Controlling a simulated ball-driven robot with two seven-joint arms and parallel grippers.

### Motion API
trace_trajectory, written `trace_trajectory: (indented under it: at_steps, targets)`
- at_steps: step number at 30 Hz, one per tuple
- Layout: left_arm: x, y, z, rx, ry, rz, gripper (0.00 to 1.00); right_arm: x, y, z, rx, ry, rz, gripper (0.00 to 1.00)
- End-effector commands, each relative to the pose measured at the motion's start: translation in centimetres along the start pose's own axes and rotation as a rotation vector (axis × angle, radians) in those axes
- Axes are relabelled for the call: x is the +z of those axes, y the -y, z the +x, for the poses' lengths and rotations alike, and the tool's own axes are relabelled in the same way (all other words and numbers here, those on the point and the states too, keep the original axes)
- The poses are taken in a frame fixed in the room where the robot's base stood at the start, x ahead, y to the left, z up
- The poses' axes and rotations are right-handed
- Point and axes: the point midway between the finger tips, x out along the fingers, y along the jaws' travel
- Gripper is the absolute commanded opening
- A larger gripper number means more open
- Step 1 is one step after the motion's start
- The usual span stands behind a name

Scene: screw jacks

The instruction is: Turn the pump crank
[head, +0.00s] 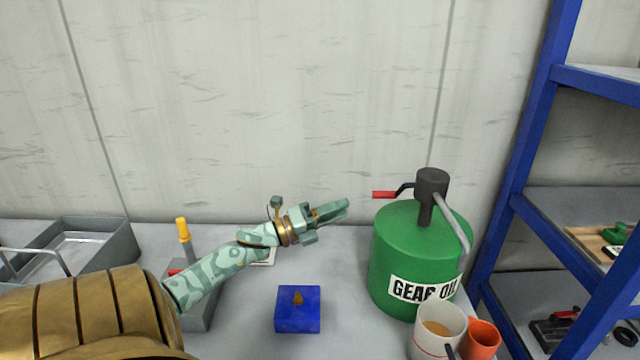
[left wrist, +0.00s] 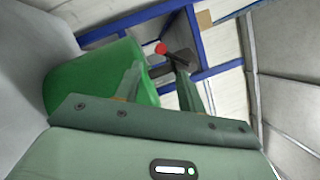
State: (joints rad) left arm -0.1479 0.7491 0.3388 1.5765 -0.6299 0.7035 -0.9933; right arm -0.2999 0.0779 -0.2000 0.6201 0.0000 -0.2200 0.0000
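The pump crank has a red handle (head: 384,194) on a bent black arm, joined to a black pump head (head: 431,184). The pump stands on a green drum (head: 405,250) labelled GEAR OIL. The handle points left, towards my left gripper (head: 342,207), which is a short way left of it and apart from it. In the left wrist view the red handle end (left wrist: 161,48) shows beyond and between the fingers (left wrist: 159,72), which are apart with nothing between them. The green drum (left wrist: 85,82) is at the left there. My right gripper is not in view.
A white mug (head: 437,330) with brown liquid and an orange cup (head: 481,340) stand before the drum. A grey tray (head: 120,245) is at left; a blue shelf rack (head: 530,150) rises at right.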

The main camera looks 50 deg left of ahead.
Motion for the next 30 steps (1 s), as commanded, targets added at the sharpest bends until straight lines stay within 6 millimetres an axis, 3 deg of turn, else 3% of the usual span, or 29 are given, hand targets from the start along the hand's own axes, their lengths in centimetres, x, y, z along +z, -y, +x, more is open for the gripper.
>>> trace_trajectory:
  at_steps: [3, 7, 17, 20, 21, 22, 28, 30]
  targets:
    - [-0.1, -0.1, -2.3, 0.002, 0.0, -0.001, 0.4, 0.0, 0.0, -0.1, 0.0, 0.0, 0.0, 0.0]
    - [0.0, -0.1, -3.7, 0.001, 0.0, -0.001, 0.4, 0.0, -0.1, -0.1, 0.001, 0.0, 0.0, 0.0]
    - [0.0, 0.0, -4.2, -0.001, 0.001, 0.0, 0.4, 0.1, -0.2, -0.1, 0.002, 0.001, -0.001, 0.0]
    - [0.1, 0.1, -4.0, -0.007, 0.004, 0.002, 0.15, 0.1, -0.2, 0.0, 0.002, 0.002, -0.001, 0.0]
    - [0.4, 0.3, -3.6, -0.019, 0.008, 0.01, 0.03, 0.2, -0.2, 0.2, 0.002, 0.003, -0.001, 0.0]
    - [0.9, 0.7, -3.0, -0.034, 0.01, 0.022, 0.0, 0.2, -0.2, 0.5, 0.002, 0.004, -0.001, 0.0]
    - [3.8, 5.2, 4.8, -0.161, -0.102, 0.202, 0.0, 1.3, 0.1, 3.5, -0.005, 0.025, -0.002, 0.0]
    - [4.7, 6.8, 7.2, -0.172, -0.193, 0.183, 0.0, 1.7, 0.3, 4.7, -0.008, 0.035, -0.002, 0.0]
